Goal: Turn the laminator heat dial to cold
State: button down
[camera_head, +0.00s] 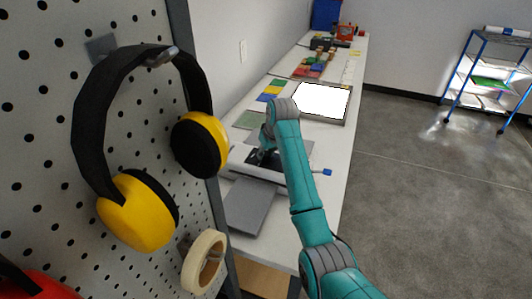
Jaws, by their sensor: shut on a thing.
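The laminator (241,166) is a pale, wide machine on the white bench, with a grey tray (248,207) on its near side. A small blue part (327,172) sticks out at its right end. My gripper (258,158) is small and dark in this view, pointing down at the top of the laminator, below the bent teal wrist. It is shut on what appears to be the heat dial at the laminator's top. The dial itself is hidden by the gripper and wrist, so its setting cannot be read.
A pegboard at left holds yellow-black ear muffs (140,207) and a tape roll (204,262) close to the view. Behind the laminator lie coloured sheets (271,90), a white panel (322,99) and blocks. A blue cart (485,78) stands far right; the floor between is clear.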

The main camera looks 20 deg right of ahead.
jog(key=n, duration=0.2)
jog(key=n+y, duration=0.1)
jog(key=n, duration=0.1)
jog(key=shift+d+g+y, duration=0.1)
jog(key=shift+g+y, duration=0.2)
jog(key=n+g, duration=0.1)
jog(key=n, duration=0.3)
jog(key=shift+w+y, duration=0.1)
jog(key=shift+y, duration=0.3)
jog(key=n, duration=0.2)
jog(key=n+g, duration=0.1)
jog(key=n, duration=0.1)
jog(key=shift+w+g+y, duration=0.1)
jog(key=shift+g+y, duration=0.2)
jog(key=shift+y, duration=0.1)
jog(key=n, duration=0.2)
jog(key=n+g, duration=0.1)
jog(key=n, duration=0.1)
jog(key=shift+n+g, duration=0.3)
jog(key=c, duration=0.8)
grip_release()
jog(key=shift+w, duration=0.1)
jog(key=shift+d+r, duration=0.1)
